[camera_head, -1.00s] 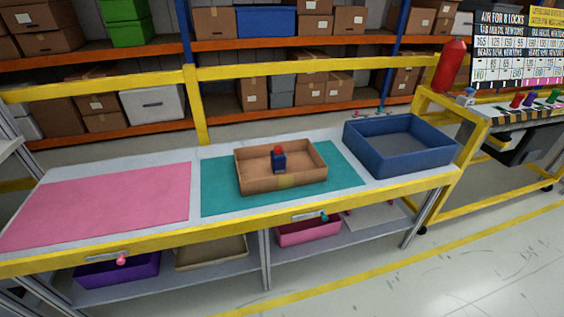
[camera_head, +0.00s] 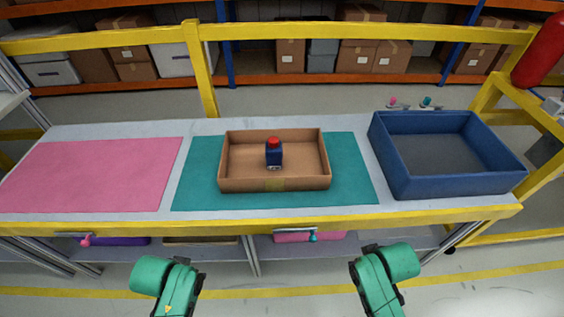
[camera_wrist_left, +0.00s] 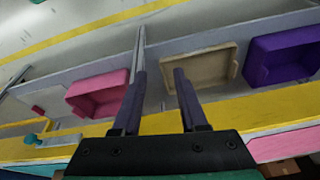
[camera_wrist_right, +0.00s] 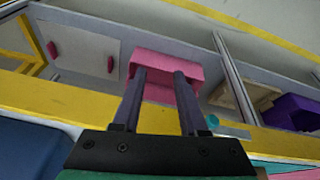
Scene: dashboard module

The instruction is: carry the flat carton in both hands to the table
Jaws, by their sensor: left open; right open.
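The flat brown carton (camera_head: 230,184) is open-topped and sits on the teal mat (camera_head: 356,190) on the bench. In the left wrist view my left gripper (camera_wrist_left: 158,75) is open and empty. In the right wrist view my right gripper (camera_wrist_right: 159,75) is open and empty. The carton is not visible in either wrist view.
A pink mat (camera_head: 90,175) lies bare on the bench's left. A blue bin (camera_head: 455,185) stands at the right end. A yellow rail (camera_head: 300,219) runs along the front edge. Below, a shelf holds a pink bin (camera_wrist_right: 190,70), a tan tray (camera_wrist_left: 202,75) and a purple bin (camera_wrist_left: 282,58).

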